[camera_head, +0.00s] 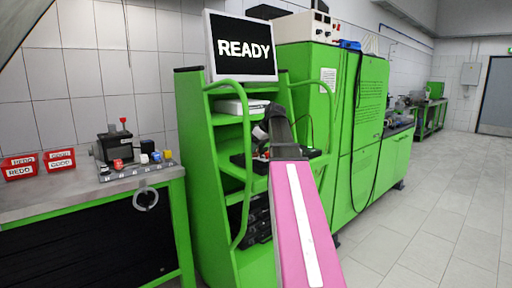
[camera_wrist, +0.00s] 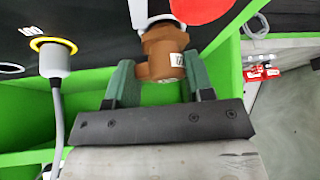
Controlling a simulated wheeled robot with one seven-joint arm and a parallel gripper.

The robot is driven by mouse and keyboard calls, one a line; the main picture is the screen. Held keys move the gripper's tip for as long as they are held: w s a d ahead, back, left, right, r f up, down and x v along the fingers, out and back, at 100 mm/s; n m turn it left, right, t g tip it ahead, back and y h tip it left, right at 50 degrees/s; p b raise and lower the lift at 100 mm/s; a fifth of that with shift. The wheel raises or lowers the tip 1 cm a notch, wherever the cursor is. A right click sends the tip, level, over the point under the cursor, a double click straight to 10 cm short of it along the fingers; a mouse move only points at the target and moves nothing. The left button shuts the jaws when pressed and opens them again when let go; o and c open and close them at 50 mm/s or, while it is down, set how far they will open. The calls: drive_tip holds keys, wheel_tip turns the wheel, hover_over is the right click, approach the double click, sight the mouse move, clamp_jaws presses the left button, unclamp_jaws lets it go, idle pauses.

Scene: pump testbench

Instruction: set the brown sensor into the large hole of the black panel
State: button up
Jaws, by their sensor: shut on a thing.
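The brown sensor (camera_wrist: 163,48) is between the two green fingers of my gripper (camera_wrist: 158,66) in the wrist view. The fingers are shut on its body. A pale metallic part (camera_wrist: 138,14) shows at the sensor's upper end, against the black panel (camera_wrist: 100,25). The large hole is not clearly visible; I cannot tell whether the sensor is in it. In the head view my arm reaches to the green stand's shelf, where the black panel (camera_head: 238,160) is partly hidden. The sensor is not discernible there.
A grey plug with a cable (camera_wrist: 55,62) sits in a yellow-ringed hole beside the sensor. A red round part (camera_wrist: 200,8) is close on the right. Green stand rails (camera_head: 246,100) flank the shelf. A workbench (camera_head: 85,193) stands left; floor at right is clear.

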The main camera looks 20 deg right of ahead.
drive_tip(key=shift+f, duration=0.45)
idle(0.3)
drive_tip(key=o, duration=1.3)
drive_tip(key=shift+o, duration=0.2)
drive_tip(key=shift+r, duration=0.15)
drive_tip(key=shift+r, duration=3.85)
